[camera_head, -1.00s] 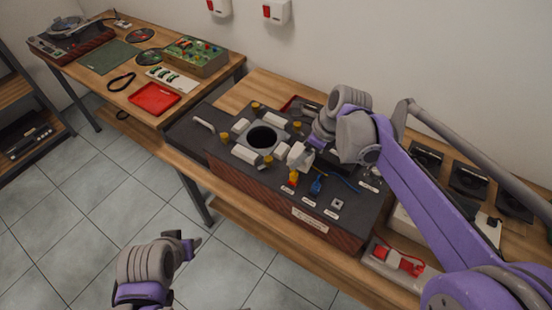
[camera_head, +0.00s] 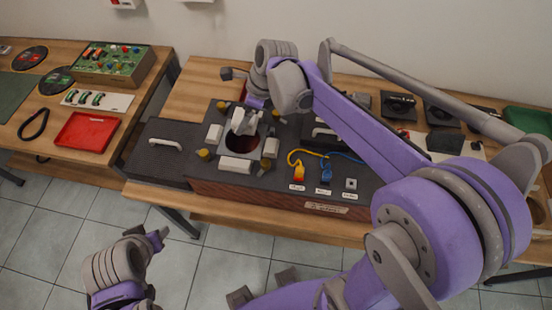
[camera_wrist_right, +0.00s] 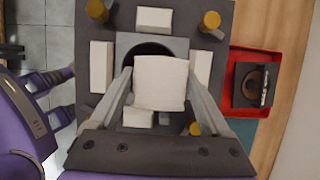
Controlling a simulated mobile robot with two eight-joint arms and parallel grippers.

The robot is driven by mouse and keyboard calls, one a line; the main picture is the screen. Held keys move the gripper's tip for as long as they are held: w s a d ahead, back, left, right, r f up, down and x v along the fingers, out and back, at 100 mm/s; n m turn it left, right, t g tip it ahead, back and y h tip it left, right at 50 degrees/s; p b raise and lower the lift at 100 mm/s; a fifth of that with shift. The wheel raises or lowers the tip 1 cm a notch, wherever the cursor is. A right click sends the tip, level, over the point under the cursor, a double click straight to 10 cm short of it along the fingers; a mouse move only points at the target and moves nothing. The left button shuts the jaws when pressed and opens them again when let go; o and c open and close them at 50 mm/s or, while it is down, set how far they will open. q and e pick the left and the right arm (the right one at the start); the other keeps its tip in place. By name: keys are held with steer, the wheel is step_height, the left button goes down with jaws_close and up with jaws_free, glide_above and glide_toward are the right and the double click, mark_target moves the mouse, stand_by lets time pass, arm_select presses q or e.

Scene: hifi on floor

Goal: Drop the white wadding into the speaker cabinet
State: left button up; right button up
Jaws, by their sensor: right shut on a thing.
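The speaker cabinet (camera_head: 300,200) is a dark-topped box with wooden sides, lying on the bench with a round opening (camera_head: 238,150) in its top. My right gripper (camera_wrist_right: 159,76) is shut on the white wadding (camera_wrist_right: 160,84), a soft white block between its two fingers. In the head view the wadding (camera_head: 244,122) is over the far part of the opening. In the right wrist view it covers much of the opening, whose dark edge (camera_wrist_right: 150,50) shows behind it. Its height above the rim is unclear. My left gripper (camera_head: 158,238) is over the floor, its jaws unclear.
Several white blocks (camera_head: 235,165) and yellow knobs (camera_head: 204,154) surround the opening. A yellow and a blue cable (camera_head: 325,170) lie on the cabinet's right part. A red tray (camera_wrist_right: 240,65) holding a speaker driver is beside the cabinet. Another red tray (camera_head: 88,131) is on the left table.

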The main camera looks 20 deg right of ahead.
steer(key=shift+s+f+b, duration=0.2)
steer(key=shift+f+b, duration=0.85)
steer(key=shift+f, duration=1.15)
arm_select(q)
steer(key=f, duration=0.1)
steer(key=s+f, duration=0.1)
steer(key=f, duration=0.1)
steer(key=shift+s+f, duration=0.15)
arm_select(e)
steer(key=shift+w, duration=0.1)
steer(key=o, duration=1.1)
steer(key=shift+o, duration=0.2)
arm_select(q)
steer(key=shift+r+p, duration=0.3)
steer(key=shift+r, duration=0.1)
arm_select(e)
steer(key=v, duration=1.1)
steer(key=shift+f, duration=0.1)
